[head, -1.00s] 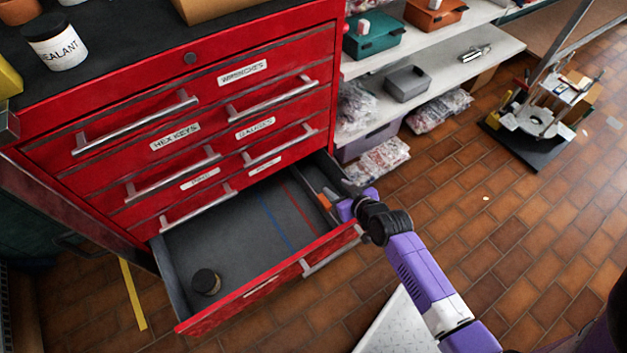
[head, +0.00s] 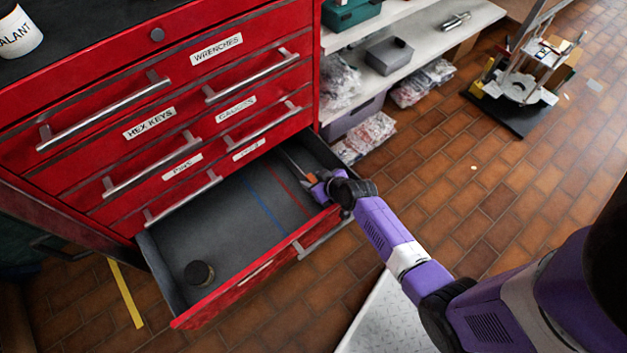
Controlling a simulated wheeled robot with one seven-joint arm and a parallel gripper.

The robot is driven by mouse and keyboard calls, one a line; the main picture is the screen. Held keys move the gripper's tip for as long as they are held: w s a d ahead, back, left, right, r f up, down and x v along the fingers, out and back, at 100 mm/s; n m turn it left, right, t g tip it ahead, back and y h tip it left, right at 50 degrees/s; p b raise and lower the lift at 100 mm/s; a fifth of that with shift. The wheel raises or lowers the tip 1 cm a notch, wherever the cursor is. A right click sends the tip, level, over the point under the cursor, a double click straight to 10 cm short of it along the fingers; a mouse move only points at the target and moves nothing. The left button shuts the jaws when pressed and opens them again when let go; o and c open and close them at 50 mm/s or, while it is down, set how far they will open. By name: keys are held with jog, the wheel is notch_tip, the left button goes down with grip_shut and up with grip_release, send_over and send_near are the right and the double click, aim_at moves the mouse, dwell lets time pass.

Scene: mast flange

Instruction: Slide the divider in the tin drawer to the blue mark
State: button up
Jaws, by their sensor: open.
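The open drawer (head: 222,232) is the lowest of the red cabinet, with a dark grey floor. The blue mark (head: 264,202) is a stripe across the floor right of the middle. A red stripe (head: 291,190) lies to its right. A thin upright edge, seemingly the divider (head: 292,163), stands right of the red stripe; its near part is hidden by my gripper. A small orange piece (head: 311,179) shows beside it. My gripper (head: 317,186) is open at the drawer's right end, close to the orange piece. I cannot tell whether it touches the divider.
A dark round jar (head: 199,273) sits at the left of the drawer floor. The floor between it and the blue mark is clear. The red drawer front (head: 255,279) stands on the near side. Shelves with boxes (head: 389,56) stand at the right.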

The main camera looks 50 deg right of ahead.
grip_shut()
dwell(1.4)
